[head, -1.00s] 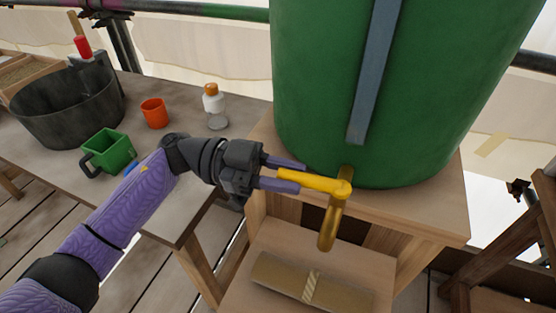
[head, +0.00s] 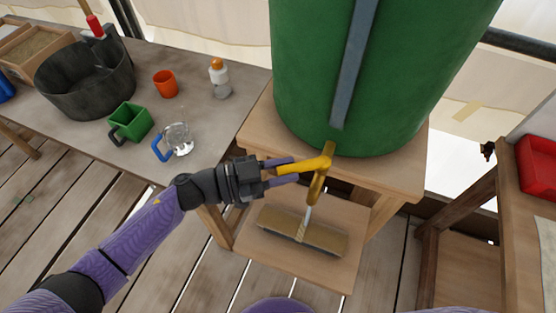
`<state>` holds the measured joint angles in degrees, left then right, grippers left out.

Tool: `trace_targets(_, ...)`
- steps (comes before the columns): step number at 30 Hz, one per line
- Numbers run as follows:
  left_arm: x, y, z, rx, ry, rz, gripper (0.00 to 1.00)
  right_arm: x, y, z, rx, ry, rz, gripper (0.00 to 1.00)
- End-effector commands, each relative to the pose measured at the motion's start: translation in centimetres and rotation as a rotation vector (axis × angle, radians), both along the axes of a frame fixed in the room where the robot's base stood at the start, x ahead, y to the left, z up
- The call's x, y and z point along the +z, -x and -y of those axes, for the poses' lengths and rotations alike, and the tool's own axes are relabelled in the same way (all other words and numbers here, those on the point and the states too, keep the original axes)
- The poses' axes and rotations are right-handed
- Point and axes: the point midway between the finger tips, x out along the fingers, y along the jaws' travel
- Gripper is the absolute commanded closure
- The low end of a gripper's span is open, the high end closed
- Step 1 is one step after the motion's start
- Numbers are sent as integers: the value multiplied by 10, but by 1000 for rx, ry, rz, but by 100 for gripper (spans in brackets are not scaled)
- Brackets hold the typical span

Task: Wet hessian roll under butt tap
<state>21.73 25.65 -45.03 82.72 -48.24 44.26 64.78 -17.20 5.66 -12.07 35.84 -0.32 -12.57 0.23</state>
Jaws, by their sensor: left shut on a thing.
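The green water butt (head: 390,90) stands on a wooden stand, with a brass tap (head: 317,185) low on its front. The tap has a yellow lever (head: 305,165) pointing left. My left gripper (head: 280,168) is shut on the lever's left end. A pale streak, which looks like running water (head: 308,213), drops from the spout. The hessian roll (head: 325,241), tan with a lighter tie round its middle, lies on the stand's lower shelf under the spout. The streak meets it near the tie. My right gripper is out of view.
The left table holds a dark tub (head: 85,90), a green square mug (head: 130,122), a clear jug with a blue handle (head: 178,138), an orange cup (head: 165,84) and an orange-capped bottle (head: 220,80). A red bin (head: 538,165) sits at the right.

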Motion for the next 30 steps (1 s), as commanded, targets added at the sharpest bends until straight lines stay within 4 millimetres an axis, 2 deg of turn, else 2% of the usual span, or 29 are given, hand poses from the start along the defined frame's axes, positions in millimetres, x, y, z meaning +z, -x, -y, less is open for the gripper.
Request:
trace_targets(11,0,0,1,3,2,-1,100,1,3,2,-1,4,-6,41)
trace_targets(12,0,0,1,3,2,-1,67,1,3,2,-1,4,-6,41)
trace_targets(16,0,0,1,2,2,-1,39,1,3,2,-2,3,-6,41)
trace_targets(17,0,0,1,2,2,-1,36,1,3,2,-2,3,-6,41)
trace_targets(26,0,1,-3,3,0,-2,36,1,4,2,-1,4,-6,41)
trace_targets(30,0,6,-32,5,-4,-3,36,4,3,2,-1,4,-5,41)
